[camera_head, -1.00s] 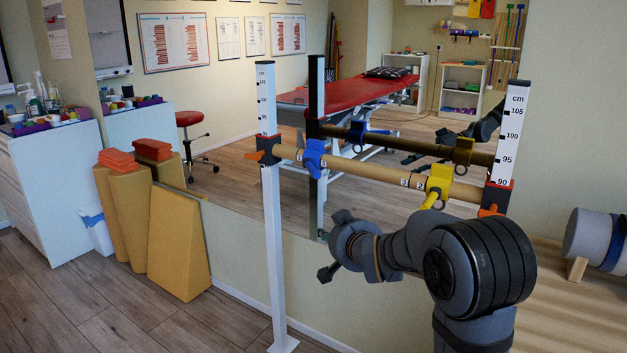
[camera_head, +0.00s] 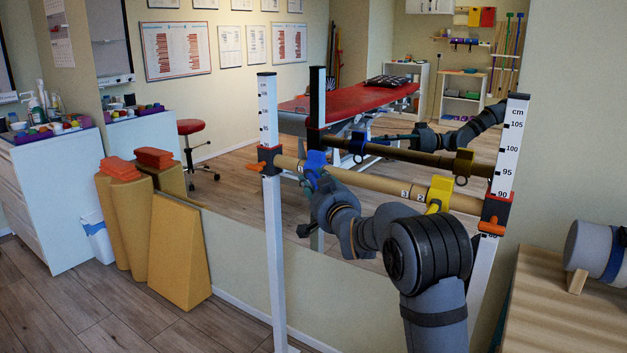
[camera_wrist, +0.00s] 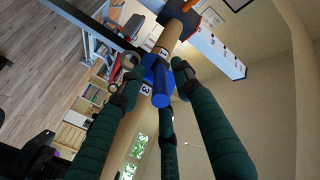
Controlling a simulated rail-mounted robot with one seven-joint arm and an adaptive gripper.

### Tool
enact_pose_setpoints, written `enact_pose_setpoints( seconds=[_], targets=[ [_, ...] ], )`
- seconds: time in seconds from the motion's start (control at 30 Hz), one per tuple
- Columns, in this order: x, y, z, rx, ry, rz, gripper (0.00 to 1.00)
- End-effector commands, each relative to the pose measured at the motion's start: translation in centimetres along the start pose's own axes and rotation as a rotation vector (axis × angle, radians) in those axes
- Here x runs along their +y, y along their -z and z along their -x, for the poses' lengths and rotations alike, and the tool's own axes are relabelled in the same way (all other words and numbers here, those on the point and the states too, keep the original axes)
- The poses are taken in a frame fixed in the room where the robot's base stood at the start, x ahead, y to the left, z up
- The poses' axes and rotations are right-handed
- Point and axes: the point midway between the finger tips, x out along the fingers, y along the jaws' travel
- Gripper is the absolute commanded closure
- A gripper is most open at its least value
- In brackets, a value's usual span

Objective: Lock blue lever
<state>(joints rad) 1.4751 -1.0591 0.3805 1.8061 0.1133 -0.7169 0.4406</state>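The blue lever clamp (camera_head: 314,163) sits on the wooden bar (camera_head: 376,185) near its left end, beside the left post. In the wrist view the blue lever (camera_wrist: 160,84) points towards the camera, next to the bar's marks 1 and 3. My gripper (camera_head: 312,184) is at the blue clamp, just below the bar, with part of it hidden by my wrist. In the wrist view my gripper (camera_wrist: 157,78) has its dark green fingers spread around the blue lever, with visible gaps. Whether any finger touches it I cannot tell.
A yellow clamp (camera_head: 439,194) is further right on the bar. White posts with scales and orange levers (camera_head: 494,228) hold both bar ends. A mirror behind reflects the bar, my arm and a red treatment table (camera_head: 350,97).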

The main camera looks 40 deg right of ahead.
Motion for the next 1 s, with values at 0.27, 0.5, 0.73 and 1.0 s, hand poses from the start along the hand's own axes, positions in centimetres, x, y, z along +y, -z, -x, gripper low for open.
enact_pose_setpoints(
  seconds=[0.27,0.5,0.73,1.0],
  targets=[
    [-0.04,-0.01,-1.00,0.000,0.001,0.001,0.67],
    [-0.03,-0.03,-0.96,0.000,0.001,0.001,0.73],
    [-0.03,-0.03,-0.95,-0.001,0.000,0.001,0.86],
    [-0.02,-0.06,-0.94,-0.001,0.000,0.001,1.00]
  ],
)
